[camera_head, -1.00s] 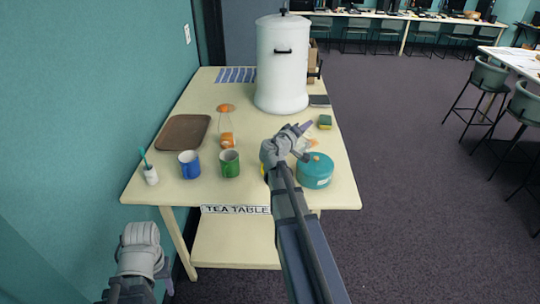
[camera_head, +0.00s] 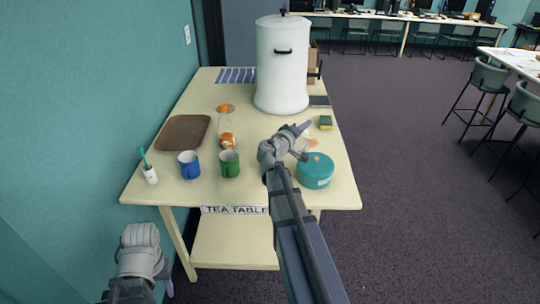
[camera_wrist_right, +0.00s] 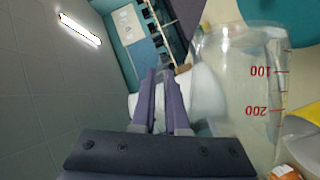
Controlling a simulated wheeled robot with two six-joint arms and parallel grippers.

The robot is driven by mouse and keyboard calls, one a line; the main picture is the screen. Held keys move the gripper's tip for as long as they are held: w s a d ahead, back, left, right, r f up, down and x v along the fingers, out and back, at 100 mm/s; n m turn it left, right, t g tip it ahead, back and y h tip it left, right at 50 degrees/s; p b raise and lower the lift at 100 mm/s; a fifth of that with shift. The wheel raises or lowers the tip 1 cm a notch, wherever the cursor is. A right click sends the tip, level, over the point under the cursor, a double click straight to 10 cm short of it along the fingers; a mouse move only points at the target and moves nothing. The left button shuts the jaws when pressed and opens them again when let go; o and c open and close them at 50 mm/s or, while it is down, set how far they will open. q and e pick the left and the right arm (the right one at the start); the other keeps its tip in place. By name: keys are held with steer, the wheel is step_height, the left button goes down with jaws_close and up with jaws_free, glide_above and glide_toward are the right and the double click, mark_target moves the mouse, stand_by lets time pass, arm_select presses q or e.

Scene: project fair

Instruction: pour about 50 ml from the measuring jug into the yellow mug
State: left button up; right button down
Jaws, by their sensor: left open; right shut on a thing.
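My right gripper (camera_head: 303,130) is over the right half of the tea table and shut on the clear measuring jug (camera_head: 300,149). In the right wrist view the jug (camera_wrist_right: 240,95) shows red 100 and 200 marks, and the purple fingers (camera_wrist_right: 162,100) are beside it. The jug looks strongly tilted, with the ceiling to the left of that view. Its liquid level cannot be made out. The yellow mug is hidden in the head view, probably behind my right arm. My left gripper (camera_head: 167,282) is open, low at the left, in front of the table.
The table (camera_head: 190,108) holds a blue mug (camera_head: 188,166), a green mug (camera_head: 230,165), a glass carafe (camera_head: 227,130), a brown tray (camera_head: 183,132), a teal tin (camera_head: 316,174), a sponge (camera_head: 325,122) and a large white urn (camera_head: 282,70). The tin is close beside my right arm.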

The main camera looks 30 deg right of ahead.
mark_target(310, 134)
steer(key=shift+s+d+r+m+p, duration=0.35)
steer(key=shift+s+r+m+p, duration=0.1)
steer(key=shift+p, duration=0.4)
steer(key=f+m+y, duration=0.1)
steer(key=s+d+f+m+b, duration=0.1)
steer(key=f, duration=0.1)
steer(key=shift+s+d+y, duration=0.1)
steer(key=shift+y, duration=0.3)
steer(key=shift+s+d+m+t+y+p, duration=0.35)
steer(key=shift+d+m+p, duration=0.2)
steer(key=shift+m, duration=0.3)
